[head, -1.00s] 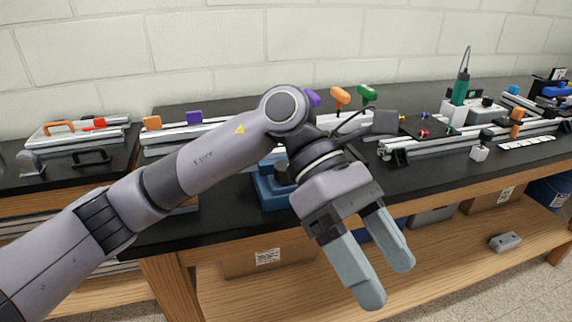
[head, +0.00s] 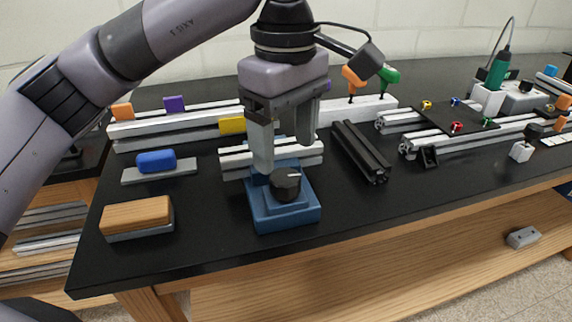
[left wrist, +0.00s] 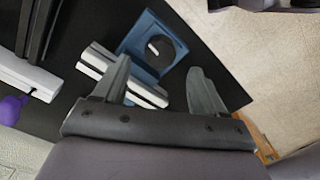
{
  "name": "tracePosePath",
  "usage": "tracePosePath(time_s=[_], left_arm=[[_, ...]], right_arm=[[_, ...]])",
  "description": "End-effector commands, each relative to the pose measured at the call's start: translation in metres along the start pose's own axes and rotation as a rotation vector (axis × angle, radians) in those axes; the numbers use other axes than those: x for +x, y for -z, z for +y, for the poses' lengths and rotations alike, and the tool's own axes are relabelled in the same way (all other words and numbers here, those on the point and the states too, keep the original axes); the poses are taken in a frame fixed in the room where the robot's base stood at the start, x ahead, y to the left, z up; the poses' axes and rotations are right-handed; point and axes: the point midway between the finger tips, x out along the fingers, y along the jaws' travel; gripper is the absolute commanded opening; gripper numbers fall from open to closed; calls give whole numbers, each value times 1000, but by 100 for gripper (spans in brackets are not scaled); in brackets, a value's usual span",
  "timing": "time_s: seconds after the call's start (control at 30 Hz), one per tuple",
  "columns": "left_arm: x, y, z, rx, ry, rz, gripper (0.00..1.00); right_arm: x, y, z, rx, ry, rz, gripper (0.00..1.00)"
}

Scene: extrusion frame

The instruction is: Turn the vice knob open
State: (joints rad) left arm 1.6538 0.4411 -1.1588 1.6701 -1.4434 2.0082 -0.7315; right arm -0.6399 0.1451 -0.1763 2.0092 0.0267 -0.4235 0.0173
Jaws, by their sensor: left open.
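The blue vice (head: 284,212) stands near the front edge of the black bench. Its round black knob (head: 287,184), with a pale pointer line, faces up on the front part. Light extrusion pieces (head: 305,152) lie at the vice just behind the knob. My left gripper (head: 283,160) points down, open and empty, above and slightly behind the knob. In the left wrist view, the knob (left wrist: 160,47) shows beyond the two open fingers (left wrist: 162,88), apart from them. My right gripper is not in view.
A wood-topped block (head: 137,217) and a blue-handled block on a plate (head: 157,162) lie to the left. A dark extrusion (head: 361,152) lies to the right of the vice. The bench front on the right is clear.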

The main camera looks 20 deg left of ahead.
Motion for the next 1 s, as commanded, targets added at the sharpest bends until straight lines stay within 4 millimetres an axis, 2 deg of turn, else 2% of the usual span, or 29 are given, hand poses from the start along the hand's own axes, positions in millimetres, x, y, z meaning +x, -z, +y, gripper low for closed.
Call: tracePosePath(time_s=[0.1, 0.3, 0.67, 0.7, 0.87, 1.0], left_arm=[[21, 0, -1, 0, 4, -1, 71], [46, 0, 0, -1, 2, -2, 71], [54, 0, 0, -1, 0, -2, 71], [54, 0, 0, -1, 0, -2, 68], [54, 0, 0, -1, 0, -3, 16], [54, -1, 0, -2, 0, -3, 15]], right_arm=[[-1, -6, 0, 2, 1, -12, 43], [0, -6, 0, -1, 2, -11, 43], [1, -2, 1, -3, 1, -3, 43], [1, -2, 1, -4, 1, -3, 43], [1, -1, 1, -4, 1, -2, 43], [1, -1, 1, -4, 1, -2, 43]])
